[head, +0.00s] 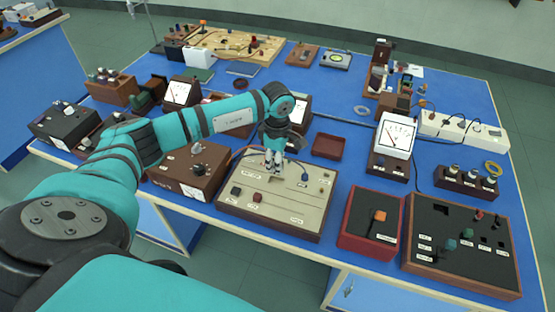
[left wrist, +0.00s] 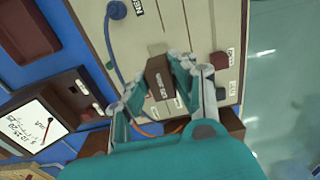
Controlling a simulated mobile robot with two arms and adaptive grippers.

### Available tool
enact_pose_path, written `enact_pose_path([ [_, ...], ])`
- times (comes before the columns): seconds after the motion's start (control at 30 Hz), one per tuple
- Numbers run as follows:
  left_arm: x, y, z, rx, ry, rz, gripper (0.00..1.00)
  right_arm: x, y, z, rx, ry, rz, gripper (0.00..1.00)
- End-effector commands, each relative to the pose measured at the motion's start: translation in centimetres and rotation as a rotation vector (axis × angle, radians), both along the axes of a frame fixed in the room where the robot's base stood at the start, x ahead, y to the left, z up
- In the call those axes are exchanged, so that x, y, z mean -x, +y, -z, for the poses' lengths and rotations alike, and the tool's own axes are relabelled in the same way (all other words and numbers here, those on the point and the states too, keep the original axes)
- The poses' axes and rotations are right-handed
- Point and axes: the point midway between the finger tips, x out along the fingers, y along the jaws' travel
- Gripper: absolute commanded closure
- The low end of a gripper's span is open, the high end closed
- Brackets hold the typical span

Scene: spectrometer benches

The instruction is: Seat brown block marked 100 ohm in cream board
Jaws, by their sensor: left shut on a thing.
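The cream board (head: 280,208) lies in a brown wooden frame near the front of the blue bench, with small labels and several small parts on it; it also fills the top of the left wrist view (left wrist: 202,25). My left gripper (head: 273,170) points down over the back part of the board. In the left wrist view my left gripper is shut on a brown block (left wrist: 159,78) with a pale label on its side, too small to read surely. The block is over the board; whether it touches the surface I cannot tell. My right gripper is not in view.
A blue lead (left wrist: 112,45) runs across the board beside the block. A red box (head: 371,220) and a dark panel (head: 462,262) stand to the right. A brown box (head: 190,172) stands to the left, and an empty red tray (head: 328,147) is behind the board.

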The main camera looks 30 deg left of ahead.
Motion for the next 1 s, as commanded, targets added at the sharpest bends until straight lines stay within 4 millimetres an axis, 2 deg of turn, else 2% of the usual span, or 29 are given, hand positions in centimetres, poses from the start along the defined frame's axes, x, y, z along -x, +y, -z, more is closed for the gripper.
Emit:
enact_pose_path([
  [0.37,0.0,0.0,2.5,0.001,0.000,0.000,1.00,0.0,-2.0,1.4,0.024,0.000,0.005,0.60],
  [0.8,0.0,0.0,5.1,0.000,0.000,0.000,1.00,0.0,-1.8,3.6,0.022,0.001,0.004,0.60],
  [1.0,0.0,0.0,5.6,0.000,-0.001,-0.001,1.00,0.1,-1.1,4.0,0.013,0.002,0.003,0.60],
])
